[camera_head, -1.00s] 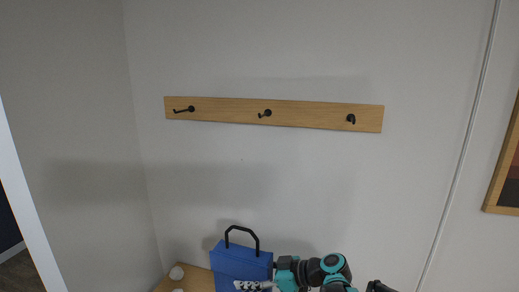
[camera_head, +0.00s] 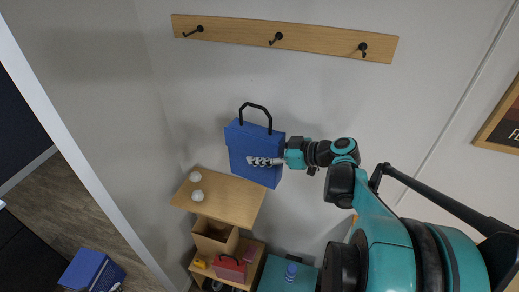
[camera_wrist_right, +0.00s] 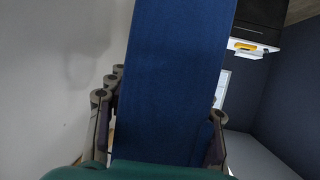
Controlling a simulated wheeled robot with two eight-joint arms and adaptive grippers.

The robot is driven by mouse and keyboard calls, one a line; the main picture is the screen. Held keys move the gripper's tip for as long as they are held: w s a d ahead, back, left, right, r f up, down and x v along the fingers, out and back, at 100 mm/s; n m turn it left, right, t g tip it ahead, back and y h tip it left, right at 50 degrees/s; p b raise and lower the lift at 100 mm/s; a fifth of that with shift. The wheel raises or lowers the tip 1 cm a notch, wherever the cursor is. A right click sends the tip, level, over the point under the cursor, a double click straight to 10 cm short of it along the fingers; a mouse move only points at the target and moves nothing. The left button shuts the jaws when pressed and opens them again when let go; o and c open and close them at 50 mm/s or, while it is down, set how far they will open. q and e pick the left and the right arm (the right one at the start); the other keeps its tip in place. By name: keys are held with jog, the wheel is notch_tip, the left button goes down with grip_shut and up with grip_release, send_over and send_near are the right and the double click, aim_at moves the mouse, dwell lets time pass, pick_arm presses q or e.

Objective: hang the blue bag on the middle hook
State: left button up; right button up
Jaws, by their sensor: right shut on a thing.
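The blue bag (camera_head: 246,146) has a black looped handle (camera_head: 256,110) standing up at its top. My right gripper (camera_head: 264,161) is shut on the bag's lower right part and holds it in front of the wall, slightly tilted. In the right wrist view, the bag's blue face (camera_wrist_right: 175,80) fills the space between the fingers. The middle hook (camera_head: 276,39) is black, on a wooden rail (camera_head: 320,40); it is empty. The handle is below the hook, slightly to its left, and apart from it. My left gripper is not in view.
The left hook (camera_head: 194,31) and right hook (camera_head: 363,48) are empty. A wooden shelf top (camera_head: 232,197) with small white objects (camera_head: 197,195) lies below the bag. A red bag (camera_head: 229,267) sits lower. A blue box shape (camera_head: 90,270) shows at lower left. The wall between bag and rail is clear.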

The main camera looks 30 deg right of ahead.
jog(key=shift+m+t+h, duration=0.3)
jog(key=shift+m+h, duration=0.2)
jog(key=r+p, duration=0.4)
jog(key=r, duration=0.1)
jog(key=s+r+p, duration=0.1)
jog(key=r+p, duration=0.3)
jog(key=r, duration=0.1)
jog(key=r+p, duration=0.4)
jog(key=r, duration=0.2)
jog(key=shift+s+d+r, duration=0.1)
jog(key=shift+s+d, duration=0.05)
jog(key=shift+d, duration=0.25)
jog(key=w+d+f+b, duration=0.1)
jog(key=w+d+b, duration=0.2)
jog(key=w+d, duration=0.4)
jog(key=shift+w+d+f, duration=0.2)
jog(key=shift+d+f, duration=0.2)
jog(key=shift+d, duration=0.45)
jog(key=o, duration=1.5)
jog(key=shift+c, duration=0.2)
